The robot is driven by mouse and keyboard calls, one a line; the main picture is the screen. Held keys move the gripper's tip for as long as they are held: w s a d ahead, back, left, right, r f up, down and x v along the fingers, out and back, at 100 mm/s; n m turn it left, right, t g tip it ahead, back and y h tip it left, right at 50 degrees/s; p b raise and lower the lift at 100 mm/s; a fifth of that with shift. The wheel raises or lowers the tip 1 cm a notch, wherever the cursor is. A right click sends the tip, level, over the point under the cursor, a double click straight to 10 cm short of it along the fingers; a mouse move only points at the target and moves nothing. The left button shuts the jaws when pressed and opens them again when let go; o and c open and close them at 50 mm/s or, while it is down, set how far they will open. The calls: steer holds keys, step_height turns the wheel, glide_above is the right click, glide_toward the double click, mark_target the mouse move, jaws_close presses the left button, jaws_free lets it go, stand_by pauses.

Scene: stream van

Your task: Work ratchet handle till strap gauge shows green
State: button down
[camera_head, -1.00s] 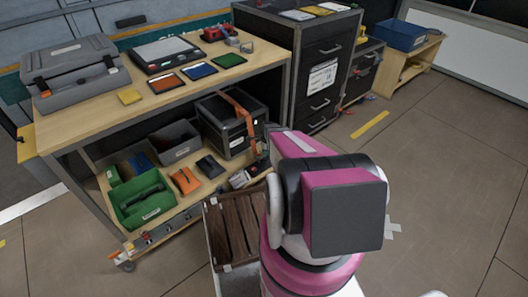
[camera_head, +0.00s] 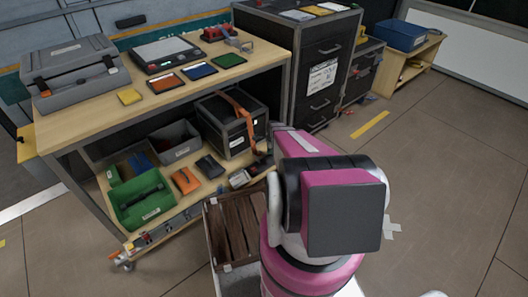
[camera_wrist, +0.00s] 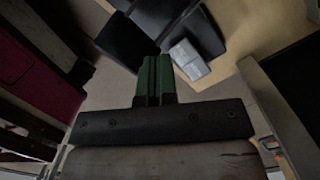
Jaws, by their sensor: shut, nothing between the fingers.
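A black case (camera_head: 226,128) stands on the lower shelf of the workbench. An orange strap (camera_head: 241,112) runs over its top and down its right front. The lower end of the strap is close to my arm and partly hidden, and I cannot make out a ratchet handle or a green gauge. In the wrist view my gripper (camera_wrist: 157,68) has its two green fingers together with nothing between them. Just past the fingertips is a pale grey block (camera_wrist: 188,58) beside dark shapes; I cannot tell whether the fingers touch it. In the head view my arm hides the gripper.
The shelf also holds a green bin (camera_head: 140,200), a grey bin (camera_head: 176,143) and an orange item (camera_head: 185,181). A slatted brown crate (camera_head: 235,232) stands in front of the bench. A black drawer cabinet (camera_head: 318,70) stands right of it. Open floor lies to the right.

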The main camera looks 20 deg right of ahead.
steer(key=shift+r, duration=0.1)
step_height(320, 180, up, 11)
steer(key=d, duration=0.1)
steer(key=shift+f, duration=0.2)
steer(key=shift+s, duration=0.15)
stand_by(0.9)
steer(key=s+a+r+n+h, duration=0.1)
steer(key=s+a+r+n, duration=1.6)
steer(key=s+r+n, duration=0.2)
steer(key=shift+r+n, duration=0.4)
steer(key=shift+n, duration=0.2)
